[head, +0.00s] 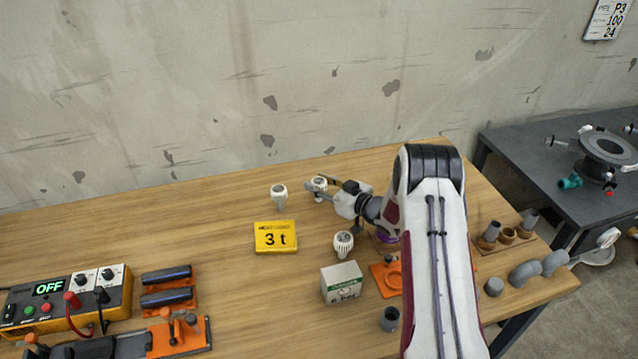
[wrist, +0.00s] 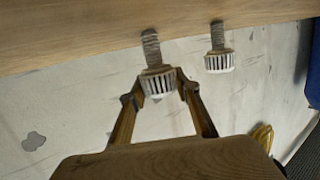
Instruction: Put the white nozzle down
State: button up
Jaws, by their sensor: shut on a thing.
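My gripper (head: 319,190) is shut on a white nozzle (head: 320,183) near the back of the wooden table. In the wrist view, the fingers (wrist: 160,85) close around the ribbed head of this nozzle (wrist: 158,83), with its grey stem pointing towards the table. I cannot tell whether the stem touches the wood. A second white nozzle (head: 279,194) stands upright just left of it; a similar nozzle beside the held one shows in the wrist view (wrist: 219,62). A third white nozzle (head: 343,243) stands nearer the front.
A yellow "3 t" block (head: 276,237) and a white-green box (head: 342,283) stand on the table (head: 200,215). An orange plate (head: 384,277) lies beside my arm. Grey pipe fittings (head: 525,272) are at the right. The back left of the table is clear.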

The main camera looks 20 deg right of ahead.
jog(key=o, duration=1)
jog(key=shift+r, duration=0.1)
jog(key=shift+s, duration=0.1)
jog(key=shift+s+d+r, duration=0.15)
jog(key=shift+s+d, duration=0.15)
jog(key=shift+s, duration=0.2)
jog(key=v, duration=0.4)
jog(key=shift+w+r, duration=0.1)
jog(key=shift+r, duration=0.05)
notch_tip(320, 180, up, 7)
jog(key=shift+w, duration=0.1)
